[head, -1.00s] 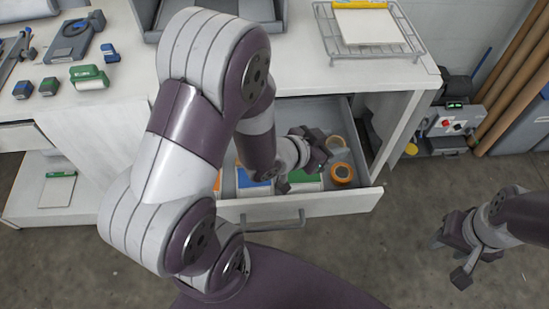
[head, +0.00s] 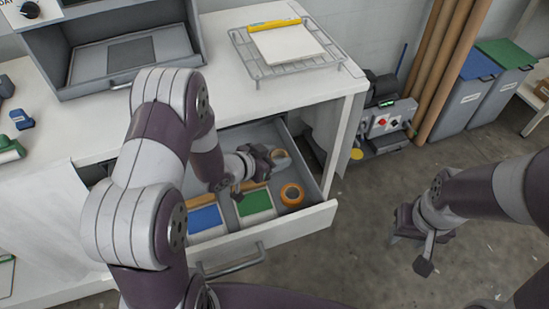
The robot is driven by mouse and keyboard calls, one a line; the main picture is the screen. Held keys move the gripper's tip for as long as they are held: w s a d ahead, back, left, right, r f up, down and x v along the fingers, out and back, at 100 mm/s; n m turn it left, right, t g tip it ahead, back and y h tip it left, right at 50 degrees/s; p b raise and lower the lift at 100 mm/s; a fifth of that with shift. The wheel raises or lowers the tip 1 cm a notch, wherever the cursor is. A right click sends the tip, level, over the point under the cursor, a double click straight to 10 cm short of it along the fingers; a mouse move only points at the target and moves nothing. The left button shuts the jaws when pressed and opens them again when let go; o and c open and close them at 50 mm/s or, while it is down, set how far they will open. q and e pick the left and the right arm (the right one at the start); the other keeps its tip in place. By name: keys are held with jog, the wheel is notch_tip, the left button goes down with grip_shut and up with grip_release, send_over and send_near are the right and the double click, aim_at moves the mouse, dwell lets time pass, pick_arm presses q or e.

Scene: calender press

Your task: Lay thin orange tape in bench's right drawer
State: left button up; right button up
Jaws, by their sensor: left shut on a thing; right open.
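The bench's right drawer (head: 292,226) is pulled open below the bench top. My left gripper (head: 268,160) is inside it, toward the back right, and is shut. A thin roll of tape (head: 281,158) shows at its fingertips, partly hidden by the gripper; its orange colour is hard to see now. A thicker orange tape roll (head: 292,195) lies on the drawer floor just in front. My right gripper (head: 420,235) is open and empty above the floor, right of the drawer.
A blue-covered pad (head: 204,218), a green-covered pad (head: 254,203) and a long orange-brown item lie left in the drawer. A wire rack (head: 285,64) with a white block stands on the bench (head: 225,95). Bins and brown tubes stand at the right wall.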

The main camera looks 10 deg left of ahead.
pick_arm(q)
jog(key=shift+w+f, duration=0.1)
jog(key=shift+f, duration=0.3)
jog(key=shift+f+b, duration=0.4)
jog(key=shift+f, duration=0.05)
jog(key=o, duration=1)
